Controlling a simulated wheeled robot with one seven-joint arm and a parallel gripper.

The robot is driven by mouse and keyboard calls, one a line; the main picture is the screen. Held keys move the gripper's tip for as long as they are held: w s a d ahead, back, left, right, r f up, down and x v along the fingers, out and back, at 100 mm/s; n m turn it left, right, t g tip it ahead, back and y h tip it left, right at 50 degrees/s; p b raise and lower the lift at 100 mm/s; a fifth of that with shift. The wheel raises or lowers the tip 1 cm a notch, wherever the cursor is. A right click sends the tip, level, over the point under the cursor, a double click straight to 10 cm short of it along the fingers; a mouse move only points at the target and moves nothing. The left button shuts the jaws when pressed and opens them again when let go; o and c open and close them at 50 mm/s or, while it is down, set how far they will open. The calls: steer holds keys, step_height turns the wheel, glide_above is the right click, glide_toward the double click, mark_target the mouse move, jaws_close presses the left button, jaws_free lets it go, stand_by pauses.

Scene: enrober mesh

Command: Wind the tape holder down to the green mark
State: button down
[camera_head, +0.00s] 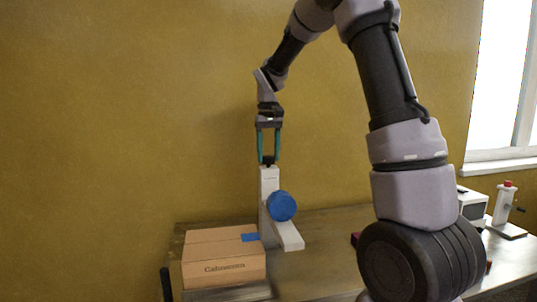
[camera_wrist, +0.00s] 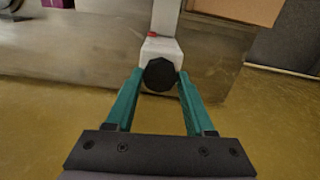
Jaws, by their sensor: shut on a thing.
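A white upright stand (camera_head: 269,182) with a white foot (camera_head: 289,236) is on the table. A blue round disc (camera_head: 281,206), seemingly the tape holder's roll, is on its side, low on the column. A black knob (camera_wrist: 160,74) tops the stand. My gripper (camera_head: 268,160) points down from above and is shut on this knob, with a teal finger on either side. The wrist view shows a small red spot (camera_wrist: 152,34) on the white stand beyond the knob. I cannot make out a green mark in either view.
A cardboard box (camera_head: 222,266) with a blue patch stands left of the stand on the table (camera_head: 330,262). At the right are a white device (camera_head: 472,205) and a red-topped white stand (camera_head: 503,205). A wall (camera_head: 130,110) is behind.

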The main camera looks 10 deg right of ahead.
mark_target(268, 157)
steer(key=m, duration=0.5)
steer(key=shift+m, duration=2.6)
steer(key=shift+c, duration=1.3)
jaws_free()
steer(key=shift+r, duration=0.1)
step_height(268, 157, up, 11)
